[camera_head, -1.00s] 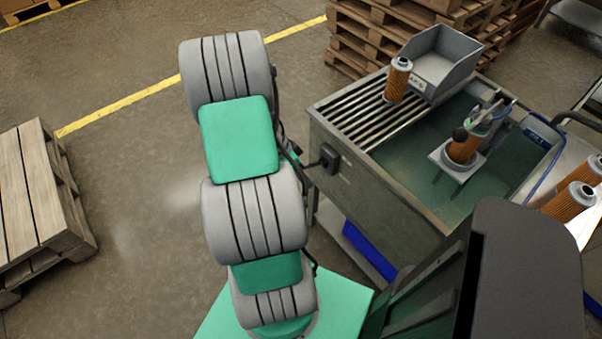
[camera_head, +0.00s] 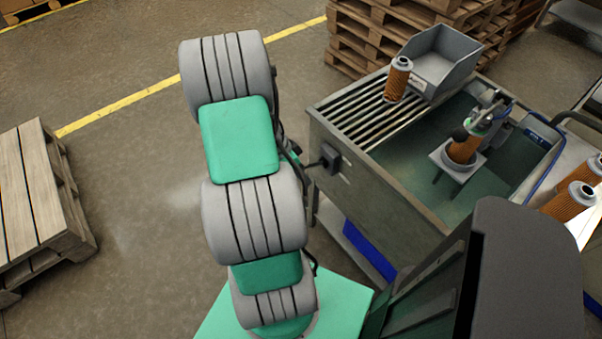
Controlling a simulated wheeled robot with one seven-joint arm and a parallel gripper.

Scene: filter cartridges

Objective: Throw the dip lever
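A black switch-like box (camera_head: 331,158) sits on the left outer wall of the tank, with a short dark rod pointing left from it; this may be the dip lever, but I cannot tell for sure. My gripper is hidden behind my grey and green arm, so its fingers and its contact with the rod do not show. In the tank (camera_head: 395,195), an orange filter cartridge (camera_head: 463,151) stands on a pale square plate (camera_head: 440,159) under a clamp-like fixture (camera_head: 490,101). A dark round knob (camera_head: 460,133) shows beside that cartridge.
Another cartridge (camera_head: 398,79) stands on the slatted rack (camera_head: 362,110), beside a grey bin (camera_head: 440,60). More cartridges (camera_head: 568,202) stand at right. Wooden pallets lie at left (camera_head: 35,195) and behind the tank (camera_head: 365,40).

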